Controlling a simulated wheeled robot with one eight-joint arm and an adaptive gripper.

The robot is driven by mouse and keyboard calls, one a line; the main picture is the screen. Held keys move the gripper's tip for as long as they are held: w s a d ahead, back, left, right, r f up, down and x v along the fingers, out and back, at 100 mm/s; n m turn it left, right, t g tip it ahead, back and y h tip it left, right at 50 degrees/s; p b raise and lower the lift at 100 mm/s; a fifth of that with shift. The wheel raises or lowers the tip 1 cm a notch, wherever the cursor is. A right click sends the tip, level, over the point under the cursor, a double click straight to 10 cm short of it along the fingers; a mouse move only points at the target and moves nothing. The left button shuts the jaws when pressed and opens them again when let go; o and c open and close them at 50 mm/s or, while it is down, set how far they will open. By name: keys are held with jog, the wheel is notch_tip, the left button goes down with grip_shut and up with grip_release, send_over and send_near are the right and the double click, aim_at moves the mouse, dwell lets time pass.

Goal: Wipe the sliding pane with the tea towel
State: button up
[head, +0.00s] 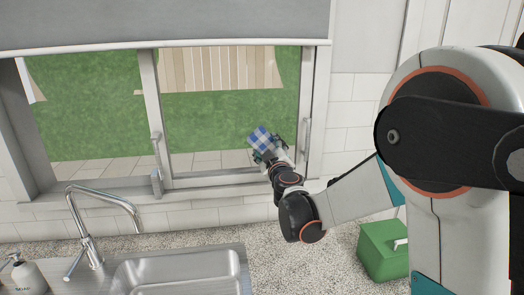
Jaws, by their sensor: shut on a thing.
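A sliding window fills the back wall, and its right-hand sliding pane (205,120) sits in a pale frame with a handle on each side. The tea towel (261,140), blue and white checked, is bunched in my gripper (265,152). My gripper is shut on it and holds it at the lower right part of the pane. I cannot tell whether the towel touches the glass. The gripper's fingers are partly hidden by the towel.
A steel sink (180,275) with a tall curved tap (100,200) is at the lower left, with a soap bottle (27,275) beside it. A green box (382,250) stands on the speckled worktop (300,268) at the right. A grey blind (160,22) hangs above the window.

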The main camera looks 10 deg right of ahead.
aim_at(234, 146)
jog(key=shift+d, duration=0.55)
jog(key=shift+a+b, duration=0.65)
jog(key=shift+a, duration=5.45)
jog(key=shift+s, duration=2.9)
jog(key=shift+s, duration=0.15)
jog(key=s, duration=0.2)
jog(key=shift+s, duration=0.4)
